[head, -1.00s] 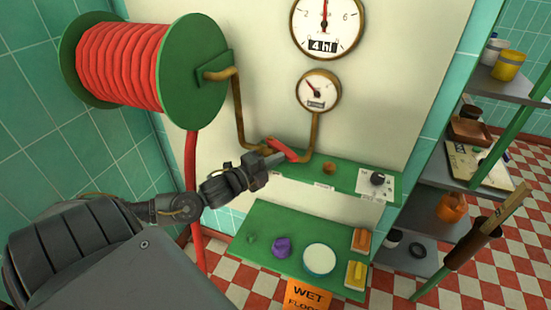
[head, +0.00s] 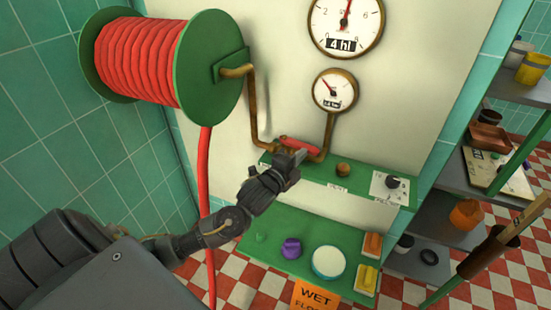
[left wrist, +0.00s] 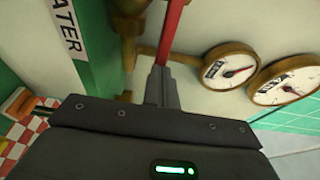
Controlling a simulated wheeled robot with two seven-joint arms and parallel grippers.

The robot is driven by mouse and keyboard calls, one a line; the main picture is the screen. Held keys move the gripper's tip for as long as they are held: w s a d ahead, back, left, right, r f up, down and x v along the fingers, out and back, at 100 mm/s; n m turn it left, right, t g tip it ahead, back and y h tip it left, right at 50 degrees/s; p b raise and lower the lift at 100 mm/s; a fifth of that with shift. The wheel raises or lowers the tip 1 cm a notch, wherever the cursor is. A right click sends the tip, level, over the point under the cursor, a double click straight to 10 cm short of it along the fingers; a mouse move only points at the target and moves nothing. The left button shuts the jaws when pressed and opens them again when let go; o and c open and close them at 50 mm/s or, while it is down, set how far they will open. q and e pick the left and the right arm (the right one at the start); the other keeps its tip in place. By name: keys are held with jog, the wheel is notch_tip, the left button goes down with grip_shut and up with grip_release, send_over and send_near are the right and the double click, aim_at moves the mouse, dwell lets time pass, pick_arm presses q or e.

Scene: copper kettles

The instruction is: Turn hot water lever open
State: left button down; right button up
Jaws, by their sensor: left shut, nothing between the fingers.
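The red lever (head: 299,144) sits on the copper pipe between the hose reel and the small gauge, above the green shelf panel. In the left wrist view it is a red bar (left wrist: 174,28) running up from just beyond the fingertips. My left gripper (head: 299,157) is shut and empty, with its tips at the lever's near side. In the left wrist view the closed fingers (left wrist: 162,84) point at the bar and seem close to or touching it; contact is not clear. The right gripper is not in view.
A green panel (head: 352,185) carries a brass knob (head: 343,170) and a black dial (head: 392,182). Gauges (head: 335,90) hang above. A lower green shelf (head: 262,220) holds a purple item, a round white-topped item and sponges. The red hose reel (head: 140,62) is at upper left.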

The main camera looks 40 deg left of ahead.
pick_arm(q)
jog(key=shift+w+d, duration=0.2)
jog(key=shift+w, duration=0.25)
jog(key=shift+w+p, duration=0.2)
jog(key=shift+p, duration=0.1)
jog(key=shift+d, duration=0.1)
jog(key=shift+r, duration=0.1)
